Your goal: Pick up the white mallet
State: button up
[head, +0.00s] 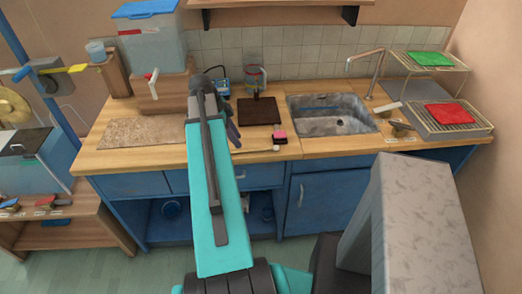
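A pale, elongated piece (388,107) lies on the wooden counter at the right edge of the sink. It may be the white mallet, but it is too small to be sure. My teal arm reaches up from the bottom over the counter, left of the sink. The dark parts at its far end, around my gripper (232,130), are mostly hidden behind the arm. I cannot tell whether the fingers are open or shut. No object shows clearly in them. The pale piece is well to the right of my gripper, apart from it.
A wire rack (455,128) with a red cloth (449,113) stands right. A dark board (258,111) and a small pink-and-black item (280,137) lie near my arm. A clear container (152,50) stands left.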

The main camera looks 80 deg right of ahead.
aim_at(245, 150)
jog(key=shift+p+x, duration=0.95)
jog(key=shift+x, duration=0.35)
jog(key=shift+p+x, duration=0.35)
jog(key=shift+x, duration=0.9)
jog(key=shift+s+a, duration=0.15)
jog(key=shift+a, duration=0.05)
grip_shut()
